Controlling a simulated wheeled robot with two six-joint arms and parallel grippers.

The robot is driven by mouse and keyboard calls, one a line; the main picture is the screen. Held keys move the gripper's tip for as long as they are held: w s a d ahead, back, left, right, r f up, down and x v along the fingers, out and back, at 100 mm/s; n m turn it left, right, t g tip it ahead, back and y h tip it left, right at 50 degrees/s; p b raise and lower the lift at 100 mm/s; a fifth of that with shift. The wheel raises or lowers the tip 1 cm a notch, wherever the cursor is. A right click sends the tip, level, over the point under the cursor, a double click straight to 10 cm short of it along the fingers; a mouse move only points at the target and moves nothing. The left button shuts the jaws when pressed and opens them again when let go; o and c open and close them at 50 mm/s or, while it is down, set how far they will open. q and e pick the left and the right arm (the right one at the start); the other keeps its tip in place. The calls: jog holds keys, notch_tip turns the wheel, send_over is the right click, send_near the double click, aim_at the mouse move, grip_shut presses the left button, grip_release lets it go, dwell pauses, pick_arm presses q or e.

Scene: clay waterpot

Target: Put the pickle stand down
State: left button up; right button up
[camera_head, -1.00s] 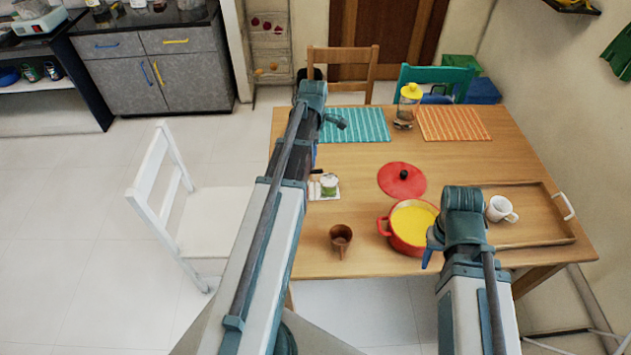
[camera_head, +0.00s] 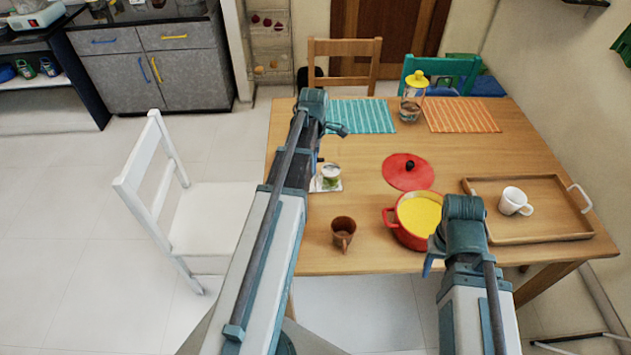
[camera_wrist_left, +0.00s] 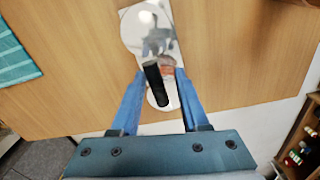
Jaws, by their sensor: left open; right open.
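The pickle stand (camera_head: 331,186) rests on the wooden table, partly hidden behind my left arm in the head view. It shows a pale base and a jar with green on it. In the left wrist view it has a white base (camera_wrist_left: 131,20), a shiny round top and a black upright part (camera_wrist_left: 157,84). My left gripper (camera_wrist_left: 161,78) is open, with its blue fingers on either side of that black part. I cannot tell whether they touch it. My right gripper (camera_head: 431,262) is at the table's front edge by the pot, mostly hidden by its own wrist; it is open.
A brown cup (camera_head: 343,232) stands in front of the stand. A red pot (camera_head: 389,217) with yellow content and a red lid (camera_head: 396,179) are to its right. A wooden tray (camera_head: 550,235) holds a white mug (camera_head: 514,201). A white chair (camera_head: 160,190) is at the left.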

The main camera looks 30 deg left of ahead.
aim_at(316, 182)
pick_arm(q)
jog(key=shift+f, duration=0.1)
jog(key=f+b, duration=0.5)
jog(key=shift+w+d, duration=0.15)
jog(key=shift+w, duration=0.1)
grip_shut()
dwell(1.2)
